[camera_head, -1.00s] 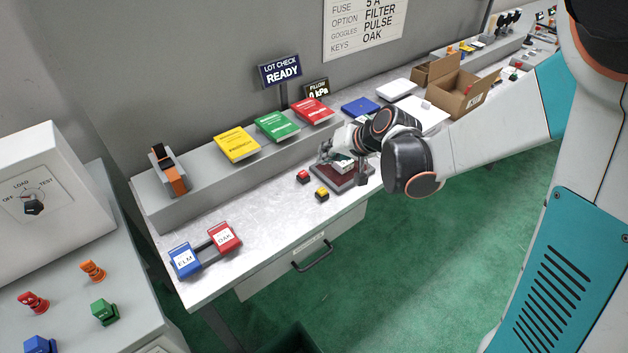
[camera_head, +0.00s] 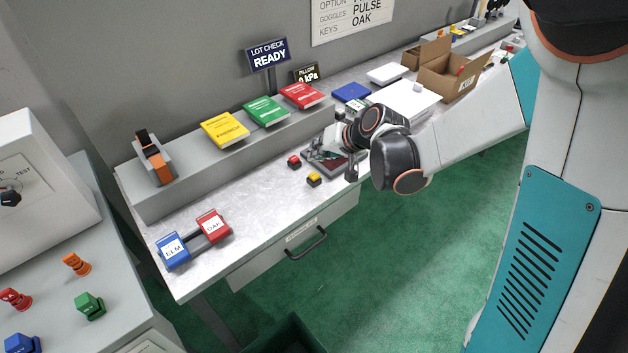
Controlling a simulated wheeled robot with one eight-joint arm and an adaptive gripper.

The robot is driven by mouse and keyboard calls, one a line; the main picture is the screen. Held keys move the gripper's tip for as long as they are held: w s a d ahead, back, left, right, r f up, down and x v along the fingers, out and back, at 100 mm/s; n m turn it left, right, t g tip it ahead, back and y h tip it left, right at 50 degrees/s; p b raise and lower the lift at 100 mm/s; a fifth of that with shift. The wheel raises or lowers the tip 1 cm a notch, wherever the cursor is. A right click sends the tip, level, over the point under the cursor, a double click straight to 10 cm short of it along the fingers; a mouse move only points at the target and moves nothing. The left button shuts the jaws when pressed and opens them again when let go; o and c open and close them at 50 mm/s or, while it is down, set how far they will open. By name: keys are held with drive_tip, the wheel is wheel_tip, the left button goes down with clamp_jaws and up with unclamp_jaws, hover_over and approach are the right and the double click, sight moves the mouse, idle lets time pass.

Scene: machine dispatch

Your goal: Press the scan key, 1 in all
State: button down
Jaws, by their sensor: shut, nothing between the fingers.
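A small red key (camera_head: 294,161) and a small yellow key on a dark base (camera_head: 314,179) stand apart on the bench top; I cannot read a label on either, so I cannot tell which is the scan key. My gripper (camera_head: 343,161) is shut and empty, low over the dark red plate (camera_head: 318,158), to the right of both keys. My wrist hides part of the plate and the fingertips are small and partly hidden. A sign reading LOT CHECK READY (camera_head: 268,53) stands behind.
Yellow (camera_head: 225,130), green (camera_head: 266,111) and red (camera_head: 302,95) boxes lie on the raised ledge. ELM (camera_head: 173,251) and OAK (camera_head: 212,227) blocks sit at the front left. An open carton (camera_head: 450,75) stands at right. The bench between keys and blocks is clear.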

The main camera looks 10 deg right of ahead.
sight(317, 174)
drive_tip(key=shift+f+b, duration=1.25)
drive_tip(key=shift+f, duration=0.6)
drive_tip(key=shift+f, duration=0.15)
drive_tip(key=shift+f+b, duration=0.25)
drive_tip(key=shift+b, duration=0.15)
drive_tip(key=shift+f+b, duration=0.5)
drive_tip(key=shift+f, duration=0.05)
idle(0.5)
drive_tip(key=shift+r, duration=0.15)
drive_tip(key=shift+r+p, duration=0.65)
drive_tip(key=shift+r, duration=0.15)
drive_tip(key=shift+r, duration=0.1)
drive_tip(key=shift+r+p, duration=1.75)
drive_tip(key=shift+r, duration=0.7)
